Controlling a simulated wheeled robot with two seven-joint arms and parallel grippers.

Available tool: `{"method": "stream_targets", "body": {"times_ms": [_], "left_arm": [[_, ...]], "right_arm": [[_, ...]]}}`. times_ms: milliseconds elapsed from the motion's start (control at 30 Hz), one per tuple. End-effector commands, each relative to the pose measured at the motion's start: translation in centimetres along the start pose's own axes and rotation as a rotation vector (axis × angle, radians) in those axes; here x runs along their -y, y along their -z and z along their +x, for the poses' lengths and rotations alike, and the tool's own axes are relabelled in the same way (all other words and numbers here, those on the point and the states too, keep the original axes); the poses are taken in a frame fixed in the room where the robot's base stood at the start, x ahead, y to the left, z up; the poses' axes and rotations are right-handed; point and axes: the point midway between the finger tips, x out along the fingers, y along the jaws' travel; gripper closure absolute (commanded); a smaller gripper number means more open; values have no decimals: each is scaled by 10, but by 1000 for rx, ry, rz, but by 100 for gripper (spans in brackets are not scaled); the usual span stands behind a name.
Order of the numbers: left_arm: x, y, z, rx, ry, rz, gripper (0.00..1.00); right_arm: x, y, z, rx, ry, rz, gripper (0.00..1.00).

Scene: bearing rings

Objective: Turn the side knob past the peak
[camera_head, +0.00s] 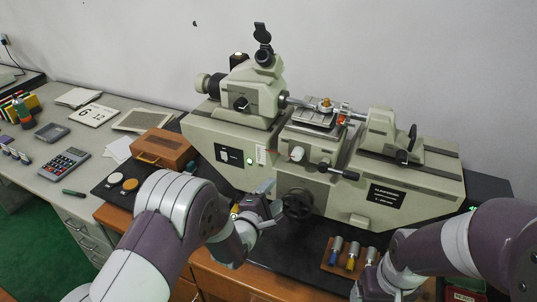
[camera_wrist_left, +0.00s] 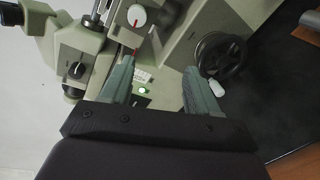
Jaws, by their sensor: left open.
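The pale green bench instrument (camera_head: 330,165) stands on a black mat against the wall. On its front are a white knob (camera_head: 297,153) with a red mark, which also shows at the top of the left wrist view (camera_wrist_left: 137,15), and a black handwheel (camera_head: 297,203), also in the left wrist view (camera_wrist_left: 220,55). I cannot tell which is the side knob. My left gripper (camera_head: 268,190) is open and empty in front of the instrument, left of the handwheel. In the left wrist view its fingers (camera_wrist_left: 157,70) point toward the instrument, apart from both. My right gripper (camera_head: 370,288) is low at the right, its fingers unclear.
A wooden stand with small bottles (camera_head: 349,255) sits in front of the instrument at the right. A brown wooden box (camera_head: 162,149) stands left. A green lamp (camera_wrist_left: 143,90) glows on the instrument.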

Motion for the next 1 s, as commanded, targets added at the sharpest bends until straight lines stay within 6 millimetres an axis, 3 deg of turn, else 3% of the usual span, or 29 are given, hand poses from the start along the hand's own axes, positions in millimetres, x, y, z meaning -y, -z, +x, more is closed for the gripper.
{"method": "stream_targets", "body": {"times_ms": [67, 200, 333, 600, 700, 1000], "left_arm": [[-21, -10, 1, 54, -90, -166, 39], [-30, -13, 3, 82, -121, -304, 39], [-35, -15, 23, 81, -121, -312, 39], [-44, -19, 92, 80, -119, -310, 39], [-44, -20, 108, 80, -118, -309, 39], [-45, -20, 126, 79, -119, -309, 39]], "right_arm": [[0, 0, 1, 0, 0, 0, 19], [0, 0, -1, 0, 0, 0, 19], [0, 1, -10, 0, 0, 0, 19], [0, 4, -32, 0, 0, 0, 19], [0, 4, -36, 0, 0, 0, 19], [0, 4, -38, 0, 0, 0, 19]]}}
